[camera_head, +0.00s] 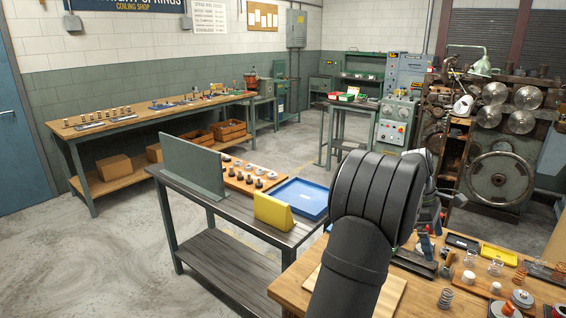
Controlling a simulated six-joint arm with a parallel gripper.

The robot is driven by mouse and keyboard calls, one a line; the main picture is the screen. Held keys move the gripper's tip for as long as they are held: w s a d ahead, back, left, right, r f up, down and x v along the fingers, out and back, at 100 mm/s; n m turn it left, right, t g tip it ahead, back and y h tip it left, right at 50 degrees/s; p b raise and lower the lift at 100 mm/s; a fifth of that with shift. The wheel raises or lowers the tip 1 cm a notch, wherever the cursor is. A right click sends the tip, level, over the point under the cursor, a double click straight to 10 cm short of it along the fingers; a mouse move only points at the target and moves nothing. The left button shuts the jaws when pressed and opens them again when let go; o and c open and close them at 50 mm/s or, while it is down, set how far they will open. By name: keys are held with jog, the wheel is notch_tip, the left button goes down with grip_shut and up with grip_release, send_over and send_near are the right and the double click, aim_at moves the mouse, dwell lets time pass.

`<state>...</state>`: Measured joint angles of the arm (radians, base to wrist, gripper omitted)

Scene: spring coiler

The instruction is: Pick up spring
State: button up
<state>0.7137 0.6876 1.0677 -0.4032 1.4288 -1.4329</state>
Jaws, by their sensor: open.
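Several coil springs stand on the wooden bench at the lower right. The picture does not tell which one is meant. My gripper (433,243) is partly hidden behind my thick black arm link. It is open, above the left part of the bench, left of the springs. Its fingertips are small and hard to make out. I see no spring between them.
The wooden bench (382,292) also holds a yellow tray (499,254), a black tray (462,241), white cylinders and metal discs. A grey side table has a blue tray (301,198), a yellow block (273,212) and an upright grey panel (192,167). Floor at left is clear.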

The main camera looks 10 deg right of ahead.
jog(key=shift+c, duration=0.4)
jog(key=c, duration=0.9)
jog(key=shift+c, duration=0.2)
jog(key=n+t+h, duration=0.1)
jog(key=n+t, duration=0.3)
jog(key=n, duration=0.8)
send_near(447, 292)
jog(key=x, duration=0.6)
jog(key=shift+r, duration=0.1)
jog(key=shift+x, duration=2.65)
